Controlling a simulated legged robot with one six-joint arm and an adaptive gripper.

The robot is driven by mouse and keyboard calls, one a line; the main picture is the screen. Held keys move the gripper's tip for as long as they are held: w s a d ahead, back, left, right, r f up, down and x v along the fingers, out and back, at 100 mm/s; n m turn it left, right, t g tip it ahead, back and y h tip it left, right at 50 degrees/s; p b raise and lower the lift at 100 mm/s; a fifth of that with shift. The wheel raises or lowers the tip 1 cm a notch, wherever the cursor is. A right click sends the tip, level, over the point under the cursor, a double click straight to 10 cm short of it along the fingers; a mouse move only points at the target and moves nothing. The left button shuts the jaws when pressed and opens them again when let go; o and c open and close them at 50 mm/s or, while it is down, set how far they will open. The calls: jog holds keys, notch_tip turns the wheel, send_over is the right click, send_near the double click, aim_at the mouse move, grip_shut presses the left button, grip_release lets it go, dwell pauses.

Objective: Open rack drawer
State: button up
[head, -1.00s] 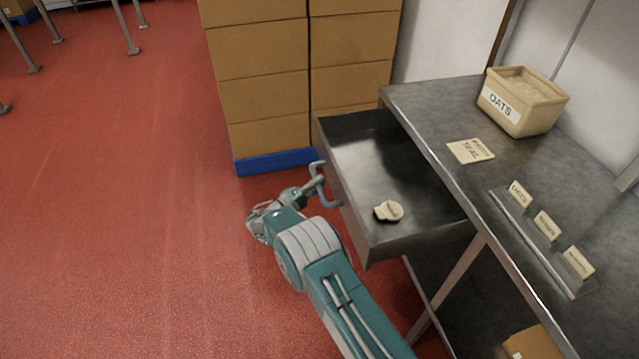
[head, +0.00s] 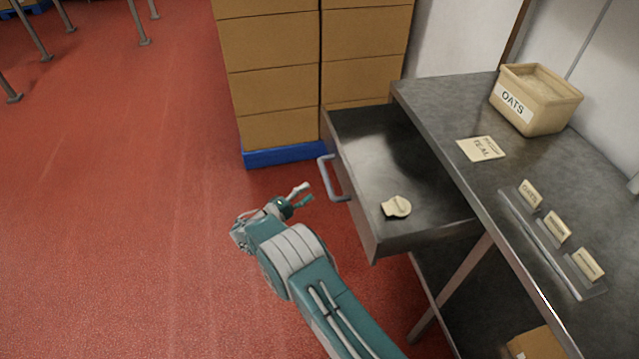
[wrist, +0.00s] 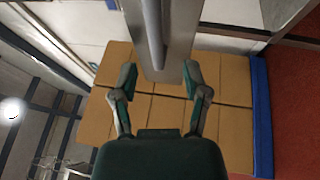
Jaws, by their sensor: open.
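The rack drawer (head: 392,160) is a grey metal drawer pulled well out from under the steel table (head: 440,110). A small cream tag (head: 397,207) lies inside it. Its bar handle (head: 332,179) is on the drawer front; the handle also shows in the wrist view (wrist: 153,35). My gripper (head: 303,196) is just left of the handle, apart from it and empty. In the wrist view my gripper (wrist: 158,78) has its two fingers spread wide, with the handle and drawer front ahead between them.
An OATS bin (head: 535,98), a flat card (head: 481,149) and a holder with several small labels (head: 553,240) are on the table. Stacked cardboard boxes (head: 280,80) on a blue pallet (head: 285,154) stand behind the drawer.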

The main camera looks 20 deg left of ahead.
jog(key=v, duration=0.4)
jog(key=shift+s+a+f, duration=0.15)
jog(key=shift+s, duration=0.1)
